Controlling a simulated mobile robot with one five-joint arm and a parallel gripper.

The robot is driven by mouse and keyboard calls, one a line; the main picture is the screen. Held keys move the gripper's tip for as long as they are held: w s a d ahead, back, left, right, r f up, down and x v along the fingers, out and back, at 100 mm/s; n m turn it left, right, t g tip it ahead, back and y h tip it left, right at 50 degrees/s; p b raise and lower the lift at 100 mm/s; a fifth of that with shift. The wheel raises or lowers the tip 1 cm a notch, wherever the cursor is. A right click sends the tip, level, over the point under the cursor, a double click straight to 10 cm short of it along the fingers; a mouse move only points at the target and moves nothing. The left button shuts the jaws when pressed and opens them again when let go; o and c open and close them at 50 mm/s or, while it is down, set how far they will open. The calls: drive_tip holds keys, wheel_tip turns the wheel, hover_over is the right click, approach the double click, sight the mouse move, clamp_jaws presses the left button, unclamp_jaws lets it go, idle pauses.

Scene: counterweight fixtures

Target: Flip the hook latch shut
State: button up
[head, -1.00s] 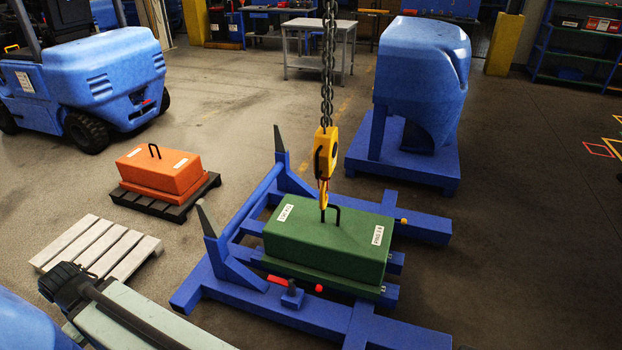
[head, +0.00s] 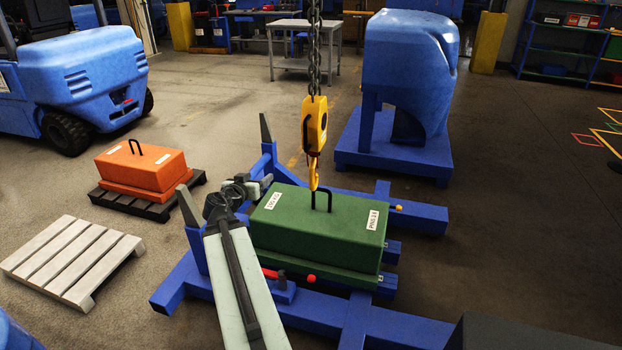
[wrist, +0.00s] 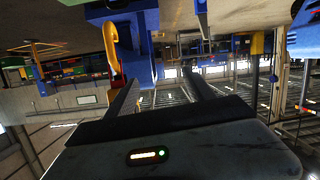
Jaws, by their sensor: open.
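The yellow crane hook (head: 314,172) hangs below its yellow block (head: 314,124), at the black handle (head: 322,198) of the green weight (head: 318,225). I cannot tell whether it is through the handle. A dark curved piece (head: 305,136) on the block's left side may be the latch; its state is too small to tell. My gripper (head: 262,184) is left of the hook, apart from it, by the weight's far left corner. In the wrist view my gripper (wrist: 166,82) is open with nothing between its fingers. A yellow-orange curved piece (wrist: 112,48) there may be the hook.
A blue frame (head: 400,325) surrounds the weight, with a dark-tipped post (head: 187,205) close left of my arm. The chain (head: 314,50) hangs above the block. An orange weight (head: 140,165) and a pale pallet (head: 70,258) lie left. Floor is clear at right.

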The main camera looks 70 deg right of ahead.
sight(312, 153)
drive_tip(key=s+d+r+m+h+b, duration=0.1)
drive_tip(key=s+d+h+b, duration=0.2)
drive_tip(key=s+d, duration=0.8)
drive_tip(key=d, duration=0.4)
drive_tip(key=s+d, duration=0.1)
drive_tip(key=d, duration=0.1)
drive_tip(key=shift+r, duration=0.1)
drive_tip(key=shift+c, duration=0.3)
